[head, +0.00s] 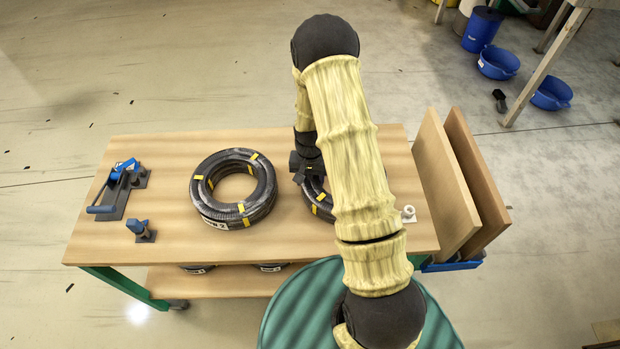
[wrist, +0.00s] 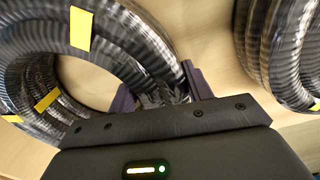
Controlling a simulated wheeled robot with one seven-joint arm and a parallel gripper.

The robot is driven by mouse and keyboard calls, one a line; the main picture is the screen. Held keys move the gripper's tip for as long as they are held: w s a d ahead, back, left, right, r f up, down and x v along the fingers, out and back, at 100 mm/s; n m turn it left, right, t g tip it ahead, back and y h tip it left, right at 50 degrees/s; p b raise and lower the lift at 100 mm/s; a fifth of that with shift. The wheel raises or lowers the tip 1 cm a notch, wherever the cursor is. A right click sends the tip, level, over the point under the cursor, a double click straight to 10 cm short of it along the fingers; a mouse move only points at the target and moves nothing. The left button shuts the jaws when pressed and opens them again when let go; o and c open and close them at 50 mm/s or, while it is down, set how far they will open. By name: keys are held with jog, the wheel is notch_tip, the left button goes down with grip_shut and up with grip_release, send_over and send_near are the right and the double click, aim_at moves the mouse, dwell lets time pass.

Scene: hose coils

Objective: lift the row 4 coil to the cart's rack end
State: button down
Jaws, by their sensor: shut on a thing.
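A black ribbed hose coil (head: 318,206) with yellow tape bands lies on the cart's wooden top, partly hidden under my arm. My gripper (head: 303,177) is shut on this coil's left side; in the wrist view the fingers (wrist: 158,88) straddle the hose wall of the coil (wrist: 125,45). A second taped coil stack (head: 233,212) lies to its left, apart from it, and shows at the right of the wrist view (wrist: 283,45). The cart's rack end (head: 452,263) is at the right, blue, holding upright boards.
Two tall boards (head: 445,185) stand at the cart's right end. A blue-handled tool (head: 117,190) and a small blue clamp (head: 141,230) sit at the left. A white fitting (head: 408,213) lies near the right edge. More coils (head: 271,267) show on the lower shelf.

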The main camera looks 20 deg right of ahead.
jog(key=shift+r, duration=0.1)
jog(key=c, duration=0.5)
grip_release()
jog(key=o, duration=0.5)
jog(key=shift+r+p, duration=2.45)
jog(key=shift+r, duration=1)
notch_tip(320, 180, up, 17)
jog(key=b, duration=0.3)
jog(key=shift+w+r, duration=0.15)
jog(key=shift+r, duration=0.05)
